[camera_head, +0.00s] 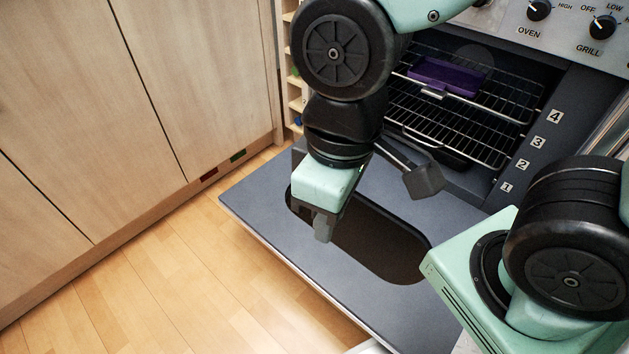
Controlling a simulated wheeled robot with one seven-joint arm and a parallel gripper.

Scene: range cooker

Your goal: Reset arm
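My arm comes down from the top of the camera_head view in front of the open oven. My gripper (323,226) hangs at its end, pointing down above the lowered oven door (262,218). Its grey fingers show nearly edge-on, so I cannot tell whether they are apart. No held object shows between them. A dark grey block on a short bar (423,181) shows right of my wrist, before the oven mouth; I cannot tell what it belongs to.
The oven holds wire racks (500,103), with a purple tray (447,76) on the upper one and a dark pan (447,157) lower down. Knobs (603,27) line the panel above. Wooden cabinets (80,110) stand left. The wooden floor (190,285) before them is clear.

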